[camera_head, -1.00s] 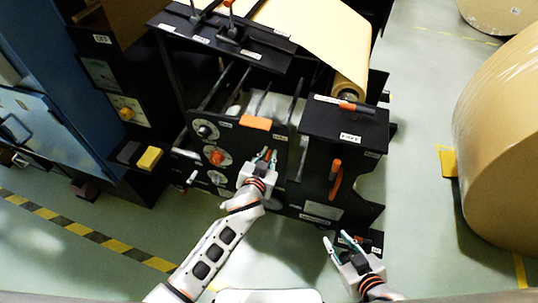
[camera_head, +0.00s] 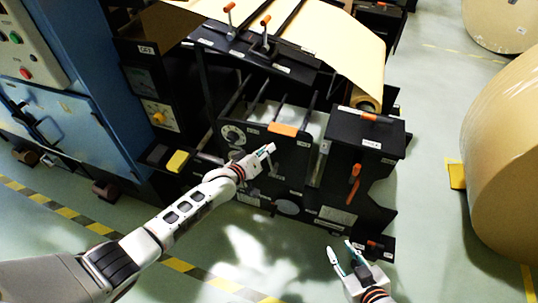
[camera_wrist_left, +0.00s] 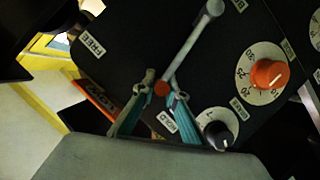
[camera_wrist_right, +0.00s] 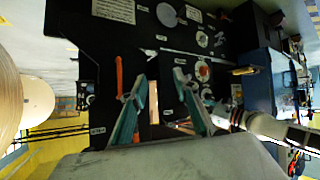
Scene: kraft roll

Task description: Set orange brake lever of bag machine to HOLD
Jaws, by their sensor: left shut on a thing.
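The brake lever (camera_wrist_left: 190,47) has a grey arm and a round orange tip (camera_wrist_left: 161,88) on the black front panel (camera_head: 290,160) of the bag machine. My left gripper (camera_wrist_left: 158,103) is shut on the orange tip, with a teal finger on each side. The tip lies near the HOLD label (camera_wrist_left: 166,121). The FREE label (camera_wrist_left: 91,45) is farther off, up and left. In the head view my left gripper (camera_head: 268,151) is at the panel and mostly hides the lever. My right gripper (camera_head: 346,256) is open and empty in front of the machine; its spread fingers show in the right wrist view (camera_wrist_right: 160,112).
An orange dial (camera_wrist_left: 268,74) and a black knob (camera_wrist_left: 218,135) sit close to my left fingers. Another orange handle (camera_head: 354,188) is on the machine's right block. Large kraft rolls (camera_head: 505,150) stand at the right. Floor in front is clear.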

